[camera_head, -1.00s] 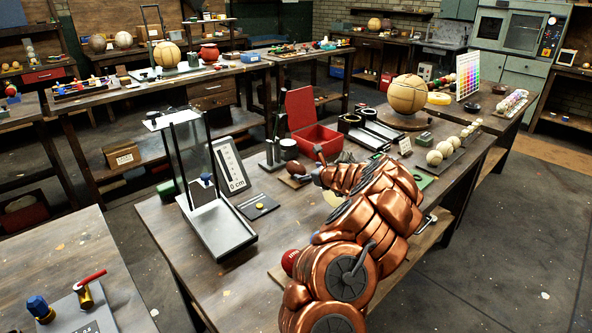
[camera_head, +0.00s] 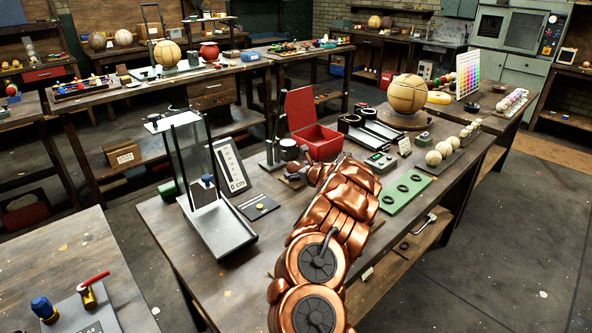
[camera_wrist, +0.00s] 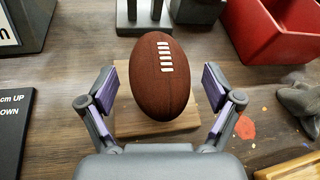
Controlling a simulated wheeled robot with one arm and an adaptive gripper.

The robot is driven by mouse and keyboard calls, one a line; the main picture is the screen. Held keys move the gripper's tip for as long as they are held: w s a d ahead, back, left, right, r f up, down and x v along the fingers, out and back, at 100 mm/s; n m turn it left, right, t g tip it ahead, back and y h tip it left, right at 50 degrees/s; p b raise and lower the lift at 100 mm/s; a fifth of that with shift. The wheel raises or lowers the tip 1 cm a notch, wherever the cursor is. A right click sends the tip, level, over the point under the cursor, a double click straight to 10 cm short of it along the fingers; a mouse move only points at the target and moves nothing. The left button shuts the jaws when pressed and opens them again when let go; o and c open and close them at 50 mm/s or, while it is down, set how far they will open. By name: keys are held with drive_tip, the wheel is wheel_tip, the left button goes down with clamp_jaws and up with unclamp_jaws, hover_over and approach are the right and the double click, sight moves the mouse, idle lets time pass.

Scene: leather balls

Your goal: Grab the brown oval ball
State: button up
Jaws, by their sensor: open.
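The brown oval ball (camera_wrist: 160,98) is a dark brown, pebbled football with white laces. In the wrist view it rests on a small wooden block (camera_wrist: 183,122), upright in the picture. My gripper (camera_wrist: 160,75) is open, with one finger to the left of the ball and one to the right. Gaps show between both fingers and the ball, and nothing is held. In the head view the ball (camera_head: 293,168) is a small brown patch beside the red box, partly hidden by my copper-coloured arm.
A red open box (camera_wrist: 275,35) stands right of the ball, and dark metal blocks (camera_wrist: 196,10) stand behind it. A scale panel (camera_head: 231,165) and a glass-sided stand (camera_head: 215,222) are to the left. A green board with black rings (camera_head: 405,193) lies right of my arm.

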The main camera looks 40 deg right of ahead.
drive_tip(key=shift+c, duration=0.2)
drive_tip(key=c, duration=1.4)
